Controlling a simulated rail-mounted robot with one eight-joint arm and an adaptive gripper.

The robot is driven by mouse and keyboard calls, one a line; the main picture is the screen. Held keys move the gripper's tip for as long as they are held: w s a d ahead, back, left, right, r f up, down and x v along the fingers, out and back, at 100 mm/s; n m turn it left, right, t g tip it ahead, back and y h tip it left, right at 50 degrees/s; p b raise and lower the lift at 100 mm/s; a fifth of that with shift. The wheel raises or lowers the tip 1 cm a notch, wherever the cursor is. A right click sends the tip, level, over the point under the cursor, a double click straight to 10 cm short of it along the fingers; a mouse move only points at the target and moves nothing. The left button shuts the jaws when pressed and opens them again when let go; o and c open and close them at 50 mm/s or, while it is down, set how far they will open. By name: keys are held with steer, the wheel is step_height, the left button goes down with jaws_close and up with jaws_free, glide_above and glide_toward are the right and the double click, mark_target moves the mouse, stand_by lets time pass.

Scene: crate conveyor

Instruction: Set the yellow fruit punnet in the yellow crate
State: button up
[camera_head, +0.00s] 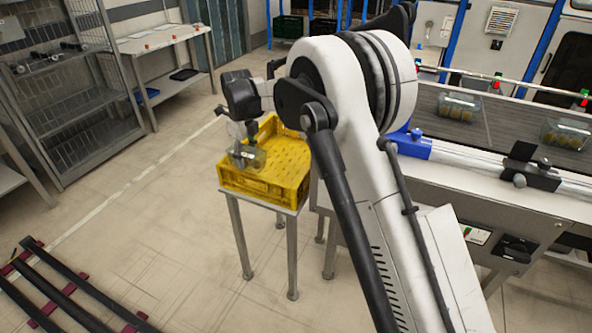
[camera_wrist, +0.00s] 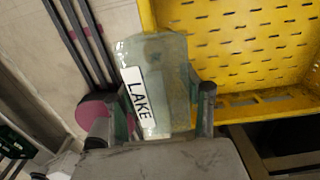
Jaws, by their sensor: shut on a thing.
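The yellow crate (camera_head: 262,191) stands on a small table; its visible floor is bare. It also shows in the wrist view (camera_wrist: 238,105), with slotted walls or floor. My gripper (camera_head: 247,142) is shut on a clear punnet (camera_head: 249,160) at the crate's left side. In the wrist view the punnet (camera_wrist: 178,75) sits between my two fingers (camera_wrist: 155,118) and bears a white label reading LAKE. It overlaps the crate's edge in both views; whether it is above the rim or just outside it, I cannot tell. Its contents are hard to make out.
Two clear punnets with yellowish fruit, one further left (camera_head: 459,106) and one at right (camera_head: 566,134), are on the dark conveyor (camera_head: 430,112). A wire rack (camera_head: 85,110) and white tables stand at left. Black rails (camera_head: 65,290) lie at lower left. The floor between is clear.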

steer(key=shift+d+f, duration=0.15)
steer(key=shift+d, duration=0.2)
steer(key=b, duration=0.3)
glide_above(273, 174)
step_height(273, 174, down, 7)
steer(key=shift+s+r, duration=0.1)
steer(key=shift+f+b, duration=0.75)
steer(key=shift+f, duration=1.25)
steer(key=shift+f, duration=0.15)
steer(key=o, duration=1.2)
steer(key=shift+c, duration=0.2)
step_height(273, 174, up, 12)
steer(key=p, duration=0.3)
steer(key=shift+r, duration=0.2)
steer(key=shift+d, duration=0.1)
